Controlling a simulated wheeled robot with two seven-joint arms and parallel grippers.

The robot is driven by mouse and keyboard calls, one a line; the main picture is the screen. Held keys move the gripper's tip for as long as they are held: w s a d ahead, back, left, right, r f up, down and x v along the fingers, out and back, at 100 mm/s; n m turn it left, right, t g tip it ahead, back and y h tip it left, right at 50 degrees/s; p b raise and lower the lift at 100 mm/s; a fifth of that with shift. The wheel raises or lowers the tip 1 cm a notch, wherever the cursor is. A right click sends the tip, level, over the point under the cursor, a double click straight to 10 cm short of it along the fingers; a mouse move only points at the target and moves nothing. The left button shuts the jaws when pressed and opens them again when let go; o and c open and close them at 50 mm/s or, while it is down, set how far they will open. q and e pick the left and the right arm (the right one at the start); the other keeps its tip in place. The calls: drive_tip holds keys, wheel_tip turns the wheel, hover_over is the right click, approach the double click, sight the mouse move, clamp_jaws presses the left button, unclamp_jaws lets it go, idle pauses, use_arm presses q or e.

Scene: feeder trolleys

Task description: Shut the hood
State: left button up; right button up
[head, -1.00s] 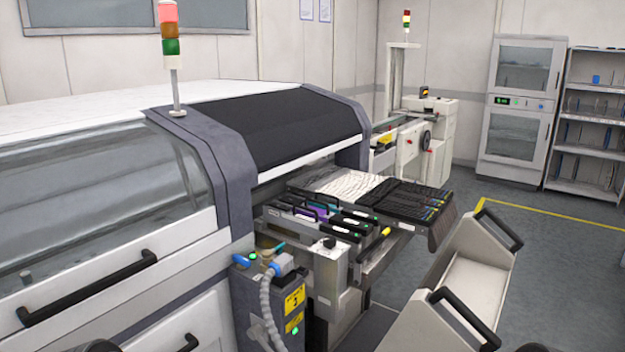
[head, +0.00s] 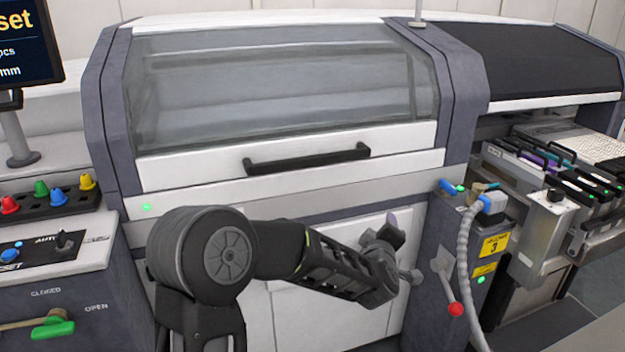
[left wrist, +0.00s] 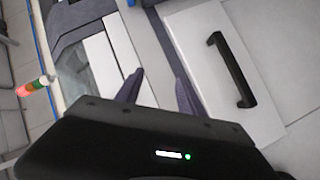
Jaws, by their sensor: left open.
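The hood (head: 215,166) is a clear window in a white frame, with a black bar handle (head: 308,158) on its front. It looks down over the machine's front, its lower white edge close above a pale sill. I cannot tell whether a small gap is left. My left gripper (head: 402,248) is open and empty, below and right of the handle, in front of the lower panel. In the left wrist view the open fingers (left wrist: 159,76) point at the machine front, between part of the hood (left wrist: 105,56) and a white door. The right gripper is not in view.
A white lower door with a black handle (left wrist: 232,70) shows in the left wrist view. A control panel with coloured buttons (head: 48,198) stands at left. A blue-grey post with a hose (head: 468,235) and the feeder bank (head: 560,180) stand at right.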

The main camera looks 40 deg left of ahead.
sight(313, 162)
use_arm(q)
drive_tip(key=s+a+r+n+g+y, duration=0.2)
drive_tip(key=s+a+r+n+y, duration=0.1)
drive_tip(key=a+r+n, duration=0.3)
drive_tip(key=s+a+r+n+g+y, duration=0.1)
drive_tip(key=s+a+r+n+y, duration=0.2)
drive_tip(key=a+r+n+y, duration=0.3)
drive_tip(key=shift+a+r+n+g, duration=0.4)
drive_tip(key=shift+a+r+n, duration=0.1)
drive_tip(key=shift+n, duration=0.2)
drive_tip(key=shift+f, duration=0.1)
drive_tip(key=shift+p+x, duration=0.35)
drive_tip(key=shift+x, duration=3.55)
clamp_jaws()
